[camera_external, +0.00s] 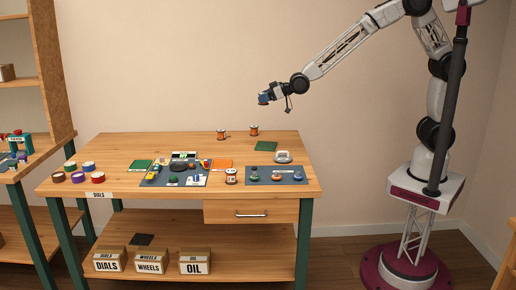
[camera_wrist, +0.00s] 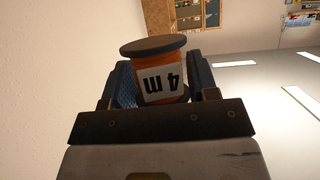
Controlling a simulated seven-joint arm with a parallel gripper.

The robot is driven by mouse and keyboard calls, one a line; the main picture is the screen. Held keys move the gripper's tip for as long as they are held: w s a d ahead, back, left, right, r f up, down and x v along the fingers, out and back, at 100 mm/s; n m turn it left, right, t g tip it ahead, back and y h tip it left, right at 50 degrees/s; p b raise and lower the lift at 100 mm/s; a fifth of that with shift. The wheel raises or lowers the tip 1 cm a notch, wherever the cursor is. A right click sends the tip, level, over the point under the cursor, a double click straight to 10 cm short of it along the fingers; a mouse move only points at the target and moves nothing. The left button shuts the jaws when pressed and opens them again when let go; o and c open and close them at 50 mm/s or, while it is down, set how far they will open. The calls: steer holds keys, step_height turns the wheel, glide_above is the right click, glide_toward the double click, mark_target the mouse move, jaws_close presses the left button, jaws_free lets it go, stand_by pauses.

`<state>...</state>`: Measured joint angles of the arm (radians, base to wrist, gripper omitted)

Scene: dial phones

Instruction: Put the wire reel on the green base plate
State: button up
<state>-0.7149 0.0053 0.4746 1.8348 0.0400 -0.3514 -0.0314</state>
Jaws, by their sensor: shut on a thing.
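My gripper (camera_external: 265,98) is high above the back of the workbench, against the wall. In the wrist view my gripper (camera_wrist: 162,82) is shut on a wire reel (camera_wrist: 160,70) with a dark flange, orange winding and a white label reading "4 m" upside down. The reel is hard to make out in the external view. One green base plate (camera_external: 266,146) lies flat and bare at the back right of the bench. Another green plate (camera_external: 140,164) lies further left.
Other reels stand on the bench: two at the back (camera_external: 222,134) (camera_external: 254,130) and one at the front (camera_external: 231,176). A grey-white phone part (camera_external: 283,156) sits close to the right green plate. Dark mats (camera_external: 190,181) (camera_external: 290,181) carry small parts. Coloured tape rolls (camera_external: 78,177) stand at left.

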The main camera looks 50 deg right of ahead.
steer(key=shift+a, duration=0.15)
stand_by(0.4)
steer(key=w+d+f, duration=0.2)
steer(key=d+f, duration=0.4)
steer(key=d, duration=0.4)
steer(key=s+d+f+n+g+y, duration=0.1)
steer(key=s+d+f, duration=0.2)
steer(key=d, duration=0.4)
steer(key=s+d+f+n+g, duration=0.1)
steer(key=s+d+f, duration=0.2)
steer(key=d+f, duration=0.3)
steer(key=s+d+f+n+g+y, duration=0.1)
steer(key=s+d+f, duration=0.2)
steer(key=d, duration=0.7)
steer(key=shift+s+f+y, duration=0.25)
steer(key=shift+f+y, duration=0.05)
steer(key=shift+f, duration=0.65)
steer(key=w+a, duration=0.1)
steer(key=w, duration=0.3)
steer(key=w+a+f, duration=0.1)
steer(key=w+a, duration=0.1)
steer(key=w, duration=0.2)
steer(key=w+a, duration=0.2)
steer(key=w, duration=0.3)
steer(key=shift+w+f, duration=0.1)
steer(key=shift+f, duration=0.05)
